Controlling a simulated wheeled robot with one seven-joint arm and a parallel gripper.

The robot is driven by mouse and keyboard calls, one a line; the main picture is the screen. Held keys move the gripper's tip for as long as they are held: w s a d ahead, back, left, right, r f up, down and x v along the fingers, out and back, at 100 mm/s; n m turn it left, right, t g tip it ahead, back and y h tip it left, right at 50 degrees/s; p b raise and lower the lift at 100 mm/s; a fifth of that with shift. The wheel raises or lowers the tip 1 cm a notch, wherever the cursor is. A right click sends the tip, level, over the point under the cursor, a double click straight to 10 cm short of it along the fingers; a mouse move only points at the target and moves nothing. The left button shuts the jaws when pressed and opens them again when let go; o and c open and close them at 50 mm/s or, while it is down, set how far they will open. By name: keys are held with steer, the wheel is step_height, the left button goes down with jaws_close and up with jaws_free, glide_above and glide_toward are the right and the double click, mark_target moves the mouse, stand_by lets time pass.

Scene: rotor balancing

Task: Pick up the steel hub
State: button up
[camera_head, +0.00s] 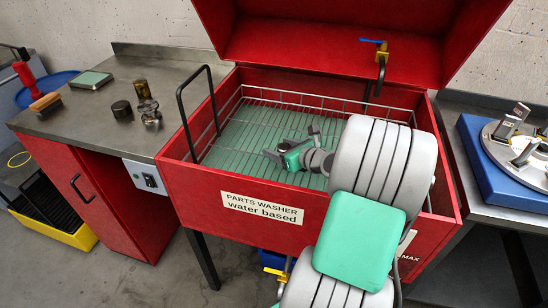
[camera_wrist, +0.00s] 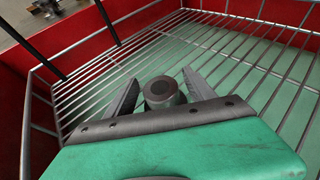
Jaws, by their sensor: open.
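The steel hub (camera_wrist: 162,92) shows in the wrist view as a dark grey, round part with a hole in its top. It stands on the wire rack inside the red parts washer. My gripper (camera_wrist: 161,80) is open, with one finger to the left and one to the right of the hub. The wrist view does not clearly show whether either finger touches it. The gripper's palm edge hides the hub's lower near side.
The red parts washer (camera_head: 240,205) has its lid raised, and a wire basket (camera_head: 255,103) lines it. A brass tap with a blue handle (camera_head: 380,52) hangs at the back right. A steel bench (camera_head: 95,118) with small parts stands left; a blue fixture (camera_head: 490,165) stands right.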

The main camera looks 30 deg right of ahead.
steer(key=shift+w+f, duration=0.5)
steer(key=shift+w, duration=0.05)
steer(key=shift+r, duration=0.15)
steer(key=shift+d+r, duration=0.1)
steer(key=shift+c, duration=0.2)
jaws_close()
